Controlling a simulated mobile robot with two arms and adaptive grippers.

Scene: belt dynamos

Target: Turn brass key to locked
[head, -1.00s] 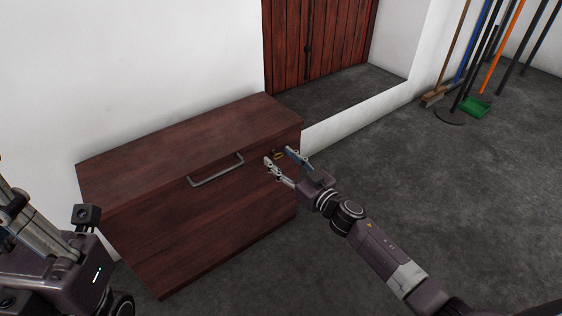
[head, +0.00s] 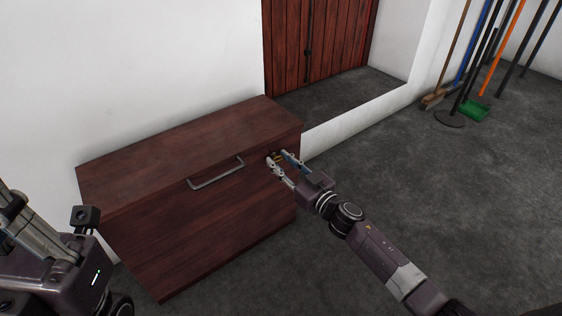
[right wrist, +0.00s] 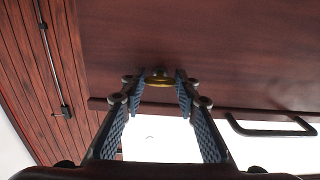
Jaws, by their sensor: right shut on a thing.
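The brass key (head: 277,158) sits in the front of the dark red-brown wooden cabinet (head: 200,235), near its upper right corner. In the right wrist view, the key's rounded gold-coloured bow (right wrist: 159,82) shows between the fingertips. My right gripper (head: 277,157) is shut on the key, with one finger on each side of its bow; it also fills the right wrist view (right wrist: 160,88). The fingers partly hide the key, and its exact angle is hard to tell. My left arm shows at the left edge, but its fingers are not in view.
A grey bar handle (head: 216,174) stands out from the cabinet front, left of the key. A white wall is behind the cabinet. Brooms and a green dustpan (head: 475,110) stand far off at the upper right. The grey floor between is clear.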

